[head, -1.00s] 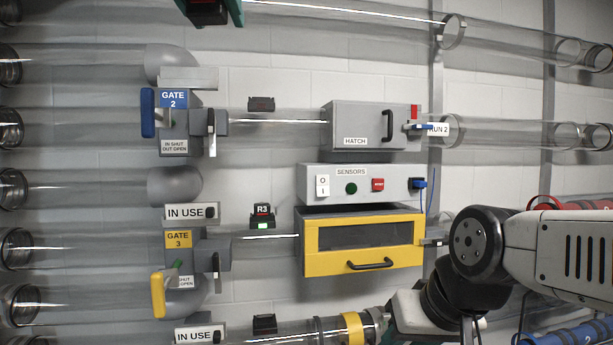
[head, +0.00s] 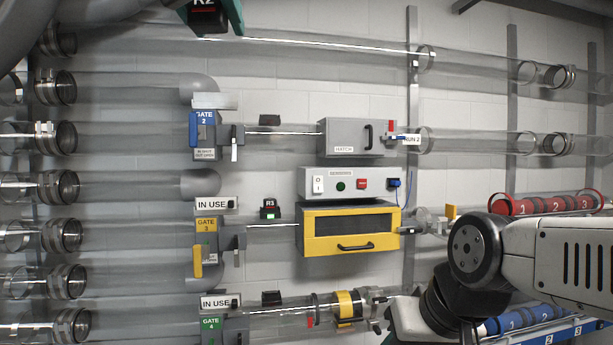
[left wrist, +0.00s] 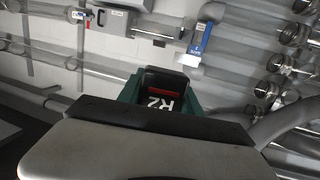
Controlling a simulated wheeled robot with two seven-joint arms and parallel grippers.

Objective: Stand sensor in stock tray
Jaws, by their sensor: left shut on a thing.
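The sensor (head: 206,19), a black block marked R2, shows at the top edge of the head view. It also shows in the left wrist view (left wrist: 161,97), with a red strip beside its white label. My left gripper (head: 222,14), with teal fingers, is shut on it and holds it up in front of the tubes, clear of any surface. My right gripper (head: 392,322) is at the bottom of the head view, partly hidden by its own arm; its fingertips are unclear. I cannot make out a stock tray for certain.
Clear tubes line the wall. Gate 2 (head: 202,128), the grey hatch box (head: 345,137), the sensors panel (head: 350,184) and a yellow-framed drawer (head: 325,246) stick out. A red numbered cylinder (head: 545,205) and a blue one (head: 520,320) lie at right.

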